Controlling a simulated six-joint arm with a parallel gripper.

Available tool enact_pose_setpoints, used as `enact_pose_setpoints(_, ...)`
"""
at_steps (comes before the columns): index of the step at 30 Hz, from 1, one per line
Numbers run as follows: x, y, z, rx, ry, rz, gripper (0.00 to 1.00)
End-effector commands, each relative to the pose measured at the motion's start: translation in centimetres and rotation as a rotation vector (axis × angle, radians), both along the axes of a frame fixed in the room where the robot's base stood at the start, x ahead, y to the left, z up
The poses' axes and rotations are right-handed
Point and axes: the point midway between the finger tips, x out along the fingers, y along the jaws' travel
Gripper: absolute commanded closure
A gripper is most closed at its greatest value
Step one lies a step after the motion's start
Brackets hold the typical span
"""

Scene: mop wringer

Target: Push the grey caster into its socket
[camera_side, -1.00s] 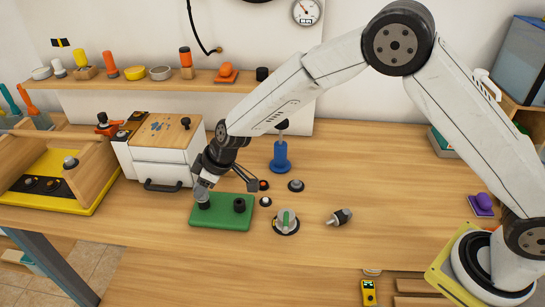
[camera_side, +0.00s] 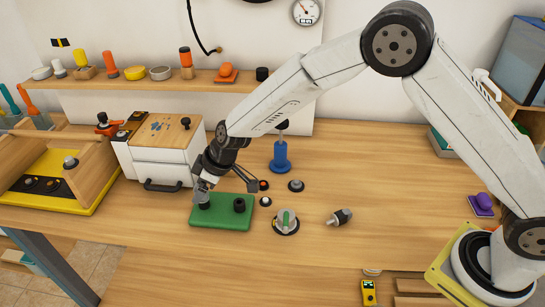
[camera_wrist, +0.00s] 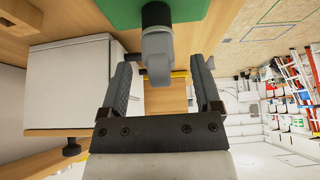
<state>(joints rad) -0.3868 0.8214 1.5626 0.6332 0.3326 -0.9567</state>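The green base plate (camera_side: 222,222) lies on the table with two dark sockets. In the wrist view the grey caster (camera_wrist: 157,58) meets the black socket (camera_wrist: 156,14) on the green plate. The two look in line, but I cannot tell how deep the caster sits. My gripper (camera_side: 202,192) is over the plate's left socket (camera_side: 204,204). In the wrist view my gripper's fingers (camera_wrist: 160,66) stand apart on either side of the caster, with a gap on both sides. The right socket (camera_side: 239,205) stands empty of any grey part.
A white cabinet (camera_side: 163,160) with a wooden top stands close behind my gripper, left of it. A yellow and wooden tray (camera_side: 82,204) is at the far left. A blue plunger-like part (camera_side: 280,160), a grey-green knob (camera_side: 286,220) and small parts lie to the right. The front table is clear.

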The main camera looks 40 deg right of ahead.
Motion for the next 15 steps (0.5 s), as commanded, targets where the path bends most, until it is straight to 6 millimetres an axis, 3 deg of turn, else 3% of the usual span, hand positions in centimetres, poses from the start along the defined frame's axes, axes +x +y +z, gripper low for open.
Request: enact_pose_setpoints(15,-0.4,-0.4,1.2,0.001,-0.002,0.0,0.19)
